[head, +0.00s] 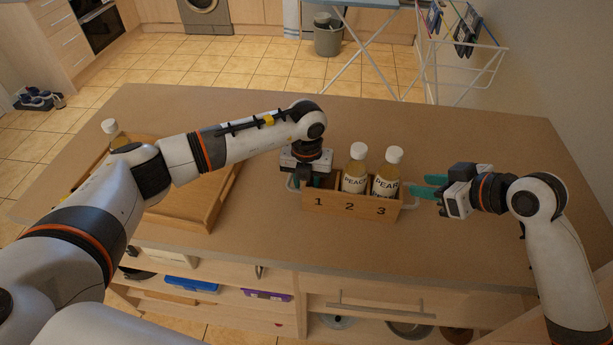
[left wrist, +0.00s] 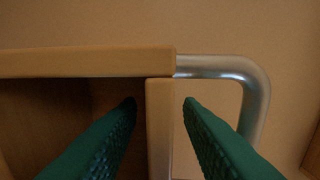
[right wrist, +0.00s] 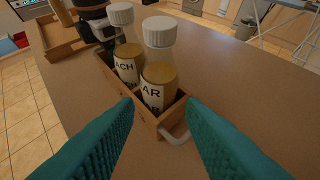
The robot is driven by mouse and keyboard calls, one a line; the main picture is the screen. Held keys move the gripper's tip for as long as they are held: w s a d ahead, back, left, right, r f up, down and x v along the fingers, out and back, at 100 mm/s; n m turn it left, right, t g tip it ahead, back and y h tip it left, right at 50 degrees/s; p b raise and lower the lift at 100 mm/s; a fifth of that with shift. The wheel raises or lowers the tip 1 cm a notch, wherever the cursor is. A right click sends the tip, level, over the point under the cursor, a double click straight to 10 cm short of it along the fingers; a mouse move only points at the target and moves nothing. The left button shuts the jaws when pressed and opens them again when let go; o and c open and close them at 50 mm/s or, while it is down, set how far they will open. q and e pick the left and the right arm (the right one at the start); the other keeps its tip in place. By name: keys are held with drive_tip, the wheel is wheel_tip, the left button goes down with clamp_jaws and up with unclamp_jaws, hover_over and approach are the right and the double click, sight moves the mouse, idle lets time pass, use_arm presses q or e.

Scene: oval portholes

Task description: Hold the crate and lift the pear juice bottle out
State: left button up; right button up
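The wooden crate (head: 350,206) stands on the table, with compartments numbered 1, 2, 3 and a metal handle at each end. The pear juice bottle (head: 386,178), white-capped and labelled PEAR, stands upright in compartment 3; it also shows in the right wrist view (right wrist: 158,75). The peach bottle (head: 356,173) stands in compartment 2. My left gripper (head: 305,182) is at the crate's left end, its open fingers on either side of the end wall (left wrist: 160,125), with gaps visible. My right gripper (head: 424,187) is open and empty, just right of the crate, pointing at it.
A wooden tray (head: 200,205) lies at the left of the table, partly behind my left arm, with a white-capped bottle (head: 110,128) near its far left corner. The table is clear behind and in front of the crate. A drying rack (head: 460,65) stands beyond the table.

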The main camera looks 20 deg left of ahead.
use_arm(q)
clamp_jaws()
use_arm(e)
drive_tip(key=o, duration=0.5)
drive_tip(key=m+g+h, duration=0.2)
drive_tip(key=m+h, duration=0.8)
drive_tip(key=m, duration=0.3)
approach(394, 153)
drive_tip(key=shift+m, duration=0.3)
drive_tip(key=x, duration=0.7)
drive_tip(key=shift+a+f, duration=0.15)
drive_tip(key=shift+a, duration=0.1)
drive_tip(key=shift+d+x, duration=0.2)
drive_tip(key=shift+x, duration=2.45)
